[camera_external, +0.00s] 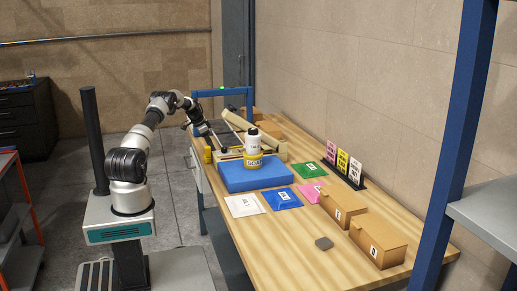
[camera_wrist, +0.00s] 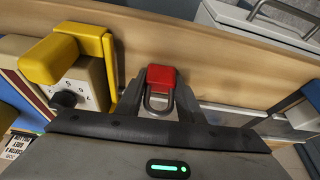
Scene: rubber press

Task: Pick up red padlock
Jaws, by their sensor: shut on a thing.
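The red padlock (camera_wrist: 161,76) shows in the wrist view between the fingertips of my gripper (camera_wrist: 162,88). Its red body is at the tips and its grey shackle points toward the gripper's palm. My gripper is shut on it. In the external view my gripper (camera_external: 203,131) is over the left edge of the wooden table, beside the press; the padlock is too small or hidden to make out there. Whether the padlock still touches anything below it cannot be told.
A yellow guard (camera_wrist: 58,56) and a dial box (camera_wrist: 75,85) stand close left of my gripper in the wrist view. The table's edge (camera_wrist: 220,50) lies behind. In the external view, a blue block (camera_external: 255,178), a bottle (camera_external: 253,142) and cardboard boxes (camera_external: 378,240) occupy the table (camera_external: 285,250).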

